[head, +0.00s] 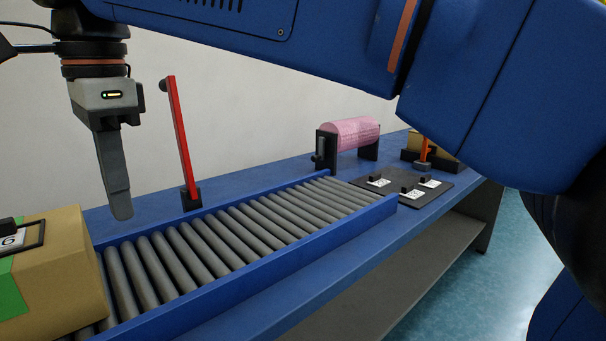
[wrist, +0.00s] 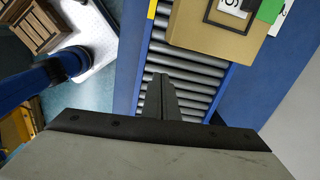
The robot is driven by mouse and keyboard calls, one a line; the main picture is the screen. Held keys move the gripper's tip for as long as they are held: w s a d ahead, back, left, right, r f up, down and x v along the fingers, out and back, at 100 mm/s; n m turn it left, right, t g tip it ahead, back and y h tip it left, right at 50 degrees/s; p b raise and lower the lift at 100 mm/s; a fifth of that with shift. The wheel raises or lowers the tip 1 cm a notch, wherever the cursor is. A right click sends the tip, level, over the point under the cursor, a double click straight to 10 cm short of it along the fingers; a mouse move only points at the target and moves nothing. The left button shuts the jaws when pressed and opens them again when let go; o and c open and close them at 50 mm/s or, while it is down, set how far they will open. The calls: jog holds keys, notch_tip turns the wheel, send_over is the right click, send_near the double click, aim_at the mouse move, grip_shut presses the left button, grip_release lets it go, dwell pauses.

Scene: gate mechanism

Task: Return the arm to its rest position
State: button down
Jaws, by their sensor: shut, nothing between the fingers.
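My gripper (head: 122,214) hangs from my blue arm at the left of the head view, pointing down above the roller conveyor. Its fingers are together with nothing between them. In the wrist view the gripper (wrist: 163,80) shows over the grey rollers, apart from the cardboard box. The red gate bar (head: 180,130) stands nearly upright on a small black base at the conveyor's far side, to the right of my gripper. My gripper does not touch it. The gate bar is not visible in the wrist view.
A cardboard box (head: 66,268) with green tape sits on the conveyor (head: 230,291) at the left. A pink roll (head: 355,132) on a black stand and a black mat (head: 425,200) with small blocks are farther right on the blue table. A wooden crate (wrist: 40,25) shows in the wrist view.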

jog(key=w+d+f+n+t, duration=0.1)
jog(key=w+d+f, duration=0.3)
jog(key=d, duration=0.6)
jog(key=w+d+f+n+y, duration=0.15)
jog(key=w+d, duration=0.35)
jog(key=d, duration=0.5)
jog(key=w+d+f+n+t+h, duration=0.1)
jog(key=w+d+f, duration=0.35)
jog(key=d, duration=0.55)
jog(key=s+d+f+n+t, duration=0.1)
jog(key=s+d+f, duration=0.2)
jog(key=d+f, duration=0.4)
jog(key=s+d+f+n, duration=0.2)
jog(key=s+d+f, duration=0.2)
jog(key=d+f, duration=0.3)
jog(key=s+d+f+n+t+h, duration=0.1)
jog(key=s+d+f, duration=0.2)
jog(key=d+f, duration=0.4)
jog(key=d, duration=0.4)
jog(key=shift+s+d+f+t, duration=0.15)
jog(key=shift+s+f+t, duration=0.15)
jog(key=shift+f, duration=0.05)
jog(key=shift+n, duration=0.25)
